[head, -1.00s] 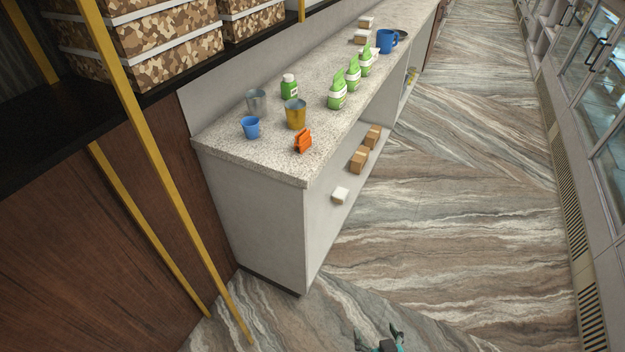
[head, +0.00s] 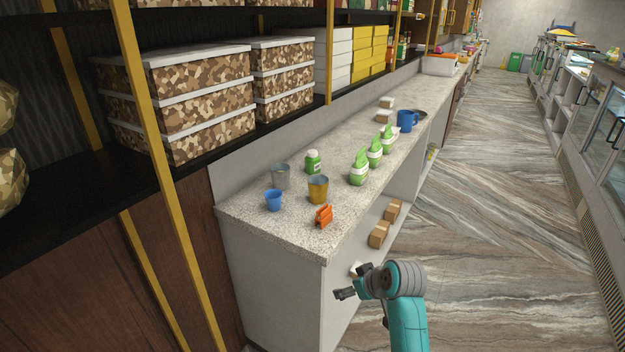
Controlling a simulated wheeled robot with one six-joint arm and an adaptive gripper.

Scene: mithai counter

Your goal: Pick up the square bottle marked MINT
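A small green bottle with a white cap (head: 313,162) stands upright on the speckled counter (head: 285,232), near the wall side. Its label is too small to read, so I cannot confirm the word MINT. It stands behind a yellow bucket (head: 318,190) and to the right of a grey metal bucket (head: 280,177). My gripper (head: 338,294) is in front of the counter's near end, below the top and well apart from the bottle. Its fingers are small and seen side-on, so their opening is unclear. Nothing shows between them.
A blue cup (head: 274,200) and an orange clip-like item (head: 324,216) stand near the counter's front end. Several green-and-white pouches (head: 359,168) line the right edge, with a blue mug (head: 406,121) beyond. Boxes (head: 380,235) sit on the shelf below. The aisle floor is clear.

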